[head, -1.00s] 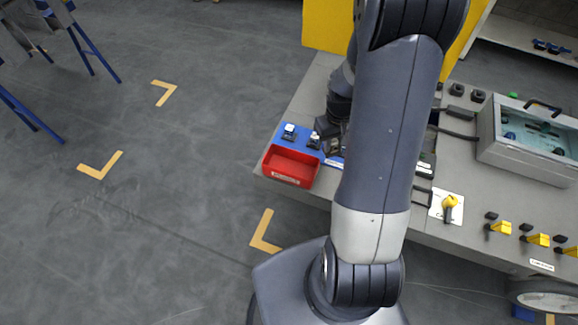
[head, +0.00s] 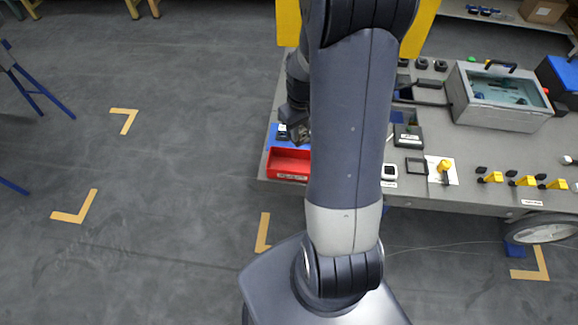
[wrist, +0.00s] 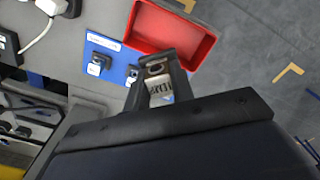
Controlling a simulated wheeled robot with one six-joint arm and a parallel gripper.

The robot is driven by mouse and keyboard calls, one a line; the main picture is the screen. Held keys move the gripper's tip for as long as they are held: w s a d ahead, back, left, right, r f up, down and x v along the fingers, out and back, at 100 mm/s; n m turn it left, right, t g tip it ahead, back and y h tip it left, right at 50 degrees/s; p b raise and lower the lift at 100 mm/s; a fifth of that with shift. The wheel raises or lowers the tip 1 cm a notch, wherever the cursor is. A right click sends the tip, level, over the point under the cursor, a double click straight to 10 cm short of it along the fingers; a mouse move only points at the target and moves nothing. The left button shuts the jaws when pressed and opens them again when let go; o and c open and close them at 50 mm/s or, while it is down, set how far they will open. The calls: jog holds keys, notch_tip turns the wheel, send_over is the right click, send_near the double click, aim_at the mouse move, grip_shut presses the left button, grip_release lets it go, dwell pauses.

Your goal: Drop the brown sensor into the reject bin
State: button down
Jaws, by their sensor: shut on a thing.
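The red bin (head: 287,166), which I take as the reject bin, stands open at the table's left front corner. It also shows in the wrist view (wrist: 152,26), and the part of its inside that I see is empty. My gripper (wrist: 160,66) is shut on a small block with a brownish-grey end and a marked pale side, which I take as the brown sensor (wrist: 159,93). In the wrist view the fingertips are close beside the bin's lower edge. In the head view my gripper (head: 299,134) is behind the bin, partly hidden by my arm.
A blue mat (wrist: 110,48) beside the bin carries small devices (wrist: 97,66). A grey case with a clear lid (head: 505,97) and yellow-handled parts (head: 492,177) are at the right of the table. Open floor lies left of the table.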

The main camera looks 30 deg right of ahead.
aim_at(300, 141)
notch_tip(300, 141, down, 5)
jog(key=b, duration=0.3)
jog(key=shift+r, duration=0.1)
jog(key=c, duration=1.1)
grip_release()
notch_tip(300, 141, up, 11)
jog(key=shift+f+p, duration=0.1)
jog(key=shift+p, duration=0.2)
jog(key=shift+f, duration=0.1)
